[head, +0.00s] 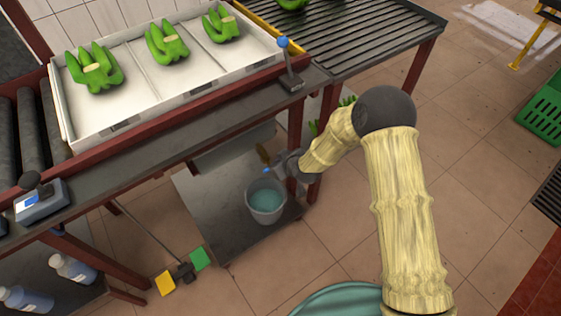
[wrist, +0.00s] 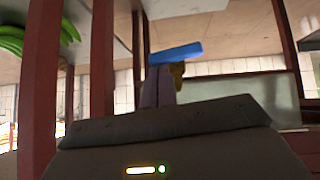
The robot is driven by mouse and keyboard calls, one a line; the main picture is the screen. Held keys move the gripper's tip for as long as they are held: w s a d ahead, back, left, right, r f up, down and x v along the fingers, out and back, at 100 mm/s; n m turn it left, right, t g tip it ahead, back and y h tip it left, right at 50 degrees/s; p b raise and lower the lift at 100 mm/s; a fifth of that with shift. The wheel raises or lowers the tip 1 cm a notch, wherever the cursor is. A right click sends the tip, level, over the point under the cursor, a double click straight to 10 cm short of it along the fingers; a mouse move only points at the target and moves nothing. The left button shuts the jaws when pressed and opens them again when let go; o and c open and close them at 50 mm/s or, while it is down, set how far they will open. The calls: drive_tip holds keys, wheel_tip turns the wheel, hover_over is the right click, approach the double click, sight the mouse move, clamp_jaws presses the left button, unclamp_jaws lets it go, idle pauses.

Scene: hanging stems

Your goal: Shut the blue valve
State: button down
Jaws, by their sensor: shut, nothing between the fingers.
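The blue valve has a flat blue handle (wrist: 175,53) on a brass body (wrist: 178,70) in the wrist view. The handle lies nearly level across the picture, just beyond my fingers. In the head view a small blue bit of the handle (head: 266,170) shows beside my gripper (head: 277,167), above a grey bucket, with a brass part by it. My gripper, seen in the wrist view (wrist: 160,78), is shut and empty. Its fingertips are close to the handle's underside in the picture; I cannot tell whether they touch. The valve's pipe is mostly hidden.
The bucket (head: 266,203) holds bluish water under the bench. Red-brown frame posts (wrist: 102,80) stand close on both sides in the wrist view. A white tray (head: 130,120) with green banana bunches (head: 95,68) and a blue-knobbed lever (head: 288,65) are above. Open floor lies right.

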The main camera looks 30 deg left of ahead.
drive_tip(key=shift+r+p, duration=0.35)
drive_tip(key=shift+r, duration=0.4)
drive_tip(key=a+r+p+v, duration=0.1)
drive_tip(key=a+p+v, duration=0.1)
drive_tip(key=v, duration=1)
drive_tip(key=shift+s+d+r+p, duration=0.2)
drive_tip(key=shift+r+p, duration=0.3)
drive_tip(key=shift+r, duration=0.2)
